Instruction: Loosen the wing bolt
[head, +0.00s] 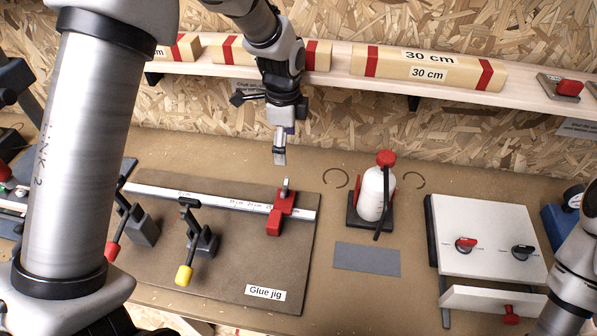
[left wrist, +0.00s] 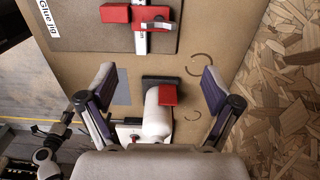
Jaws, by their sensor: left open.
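A red stop block (head: 281,213) sits on the pale ruled rail of the glue jig (head: 230,265). A small metal wing bolt (head: 286,187) stands up from the block. In the left wrist view the block (left wrist: 117,13) and the wing bolt (left wrist: 158,25) show at the top, beyond the fingertips. My left gripper (head: 280,151) hangs above the rail, apart from the bolt. Its two fingers (left wrist: 158,70) are spread wide with nothing between them. My right arm shows at the right edge of the head view; its gripper is out of view.
A white glue bottle (head: 372,194) with a red cap stands in a dark holder right of the jig. Two toggle clamps, one yellow-tipped (head: 184,275), stand left of the block. A white panel (head: 485,235) with knobs is at right. A shelf with 30 cm blocks (head: 425,66) runs behind.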

